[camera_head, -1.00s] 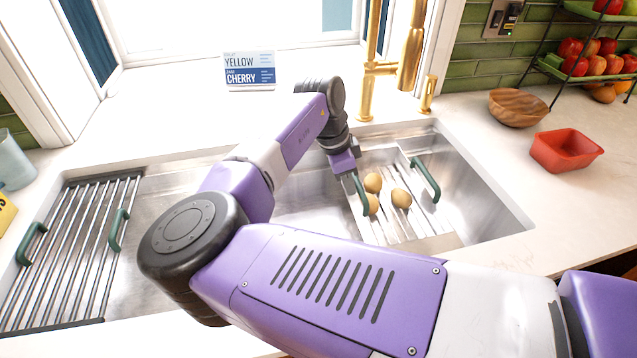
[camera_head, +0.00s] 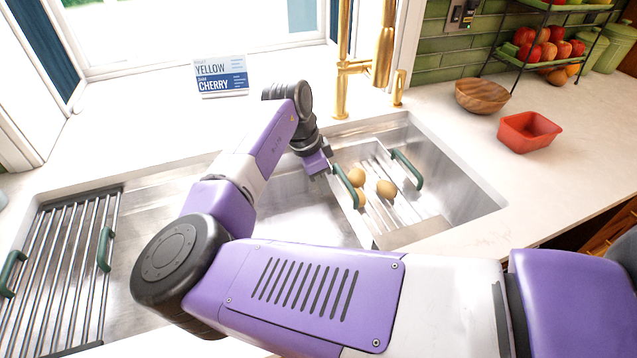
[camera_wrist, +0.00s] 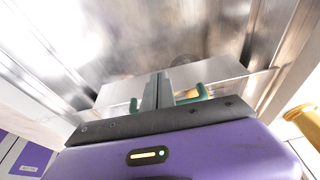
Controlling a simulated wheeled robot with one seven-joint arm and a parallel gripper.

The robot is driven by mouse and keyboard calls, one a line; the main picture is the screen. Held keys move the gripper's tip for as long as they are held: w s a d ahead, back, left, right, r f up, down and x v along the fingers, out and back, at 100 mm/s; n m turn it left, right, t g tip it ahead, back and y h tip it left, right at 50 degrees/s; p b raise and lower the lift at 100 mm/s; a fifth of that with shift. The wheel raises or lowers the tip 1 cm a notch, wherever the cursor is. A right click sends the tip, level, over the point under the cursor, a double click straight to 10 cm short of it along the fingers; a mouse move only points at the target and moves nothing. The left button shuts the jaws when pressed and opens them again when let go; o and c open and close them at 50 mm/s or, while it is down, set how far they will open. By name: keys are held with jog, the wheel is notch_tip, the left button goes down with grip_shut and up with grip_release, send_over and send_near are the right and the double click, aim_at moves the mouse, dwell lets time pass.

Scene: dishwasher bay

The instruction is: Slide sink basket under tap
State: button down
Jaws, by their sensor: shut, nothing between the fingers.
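The sink basket (camera_head: 403,233) is a metal-barred tray with two green handles, sitting in the right part of the sink. Several round brown items lie in it. The gold tap (camera_head: 383,55) rises behind the sink, its spout hanging behind the basket's far side. My gripper (camera_head: 332,168) is shut and empty just left of the basket's left green handle (camera_head: 347,186); contact between them is unclear. In the wrist view its closed fingers (camera_wrist: 157,92) stand in front of green handle parts (camera_wrist: 192,95).
A slatted rack (camera_head: 60,270) with green handles covers the sink's left end. A red tub (camera_head: 530,132) and wooden bowl (camera_head: 482,97) stand on the right counter. A sign (camera_head: 221,76) reads YELLOW and CHERRY. Bare sink floor shows left of the basket.

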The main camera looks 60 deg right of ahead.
jog(key=v, duration=1)
jog(key=shift+b, duration=0.4)
jog(key=shift+w+a, duration=0.15)
